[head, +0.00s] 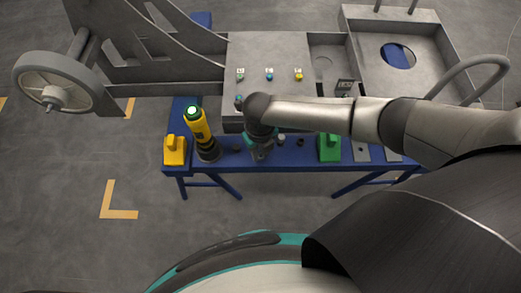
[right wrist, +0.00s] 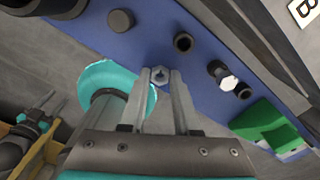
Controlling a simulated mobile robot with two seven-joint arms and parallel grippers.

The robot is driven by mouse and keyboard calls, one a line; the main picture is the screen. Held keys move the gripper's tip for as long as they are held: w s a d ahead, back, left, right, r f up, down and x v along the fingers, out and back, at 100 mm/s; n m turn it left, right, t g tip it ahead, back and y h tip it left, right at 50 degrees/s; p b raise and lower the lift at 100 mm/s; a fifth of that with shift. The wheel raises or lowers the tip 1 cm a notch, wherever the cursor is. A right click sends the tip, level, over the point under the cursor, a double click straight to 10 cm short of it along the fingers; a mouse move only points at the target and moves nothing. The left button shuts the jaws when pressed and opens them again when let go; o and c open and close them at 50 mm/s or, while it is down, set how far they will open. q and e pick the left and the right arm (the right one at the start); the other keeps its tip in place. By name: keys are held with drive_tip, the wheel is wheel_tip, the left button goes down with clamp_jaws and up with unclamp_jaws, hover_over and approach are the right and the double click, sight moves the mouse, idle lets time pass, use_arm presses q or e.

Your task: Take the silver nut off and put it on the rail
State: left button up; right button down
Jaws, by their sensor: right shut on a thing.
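The silver nut (right wrist: 160,75) is a small hexagonal piece between the fingertips of my right gripper (right wrist: 161,80) in the right wrist view. The fingers are shut on its sides. The blue rail (right wrist: 205,50) lies behind it; I cannot tell whether the nut touches the rail or is held above it. In the head view my right gripper (head: 261,152) points down over the front strip of the blue bench (head: 290,161), and the nut is hidden.
A dark cap (right wrist: 121,21), a dark ring (right wrist: 183,42) and a silver-headed piece (right wrist: 226,79) stand near the gripper. A green block (head: 329,148) is to the right, a yellow-black tool (head: 198,125) to the left. The grey chassis (head: 285,45) lies behind, with coloured pieces on it.

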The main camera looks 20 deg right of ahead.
drive_tip(key=shift+f+b, duration=0.4)
drive_tip(key=shift+f, duration=0.1)
idle(0.3)
drive_tip(key=c, duration=0.6)
unclamp_jaws()
drive_tip(key=shift+o, duration=0.2)
wheel_tip(320, 180, up, 15)
drive_tip(key=p, duration=0.5)
drive_tip(key=shift+r, duration=0.15)
drive_tip(key=shift+w, duration=0.1)
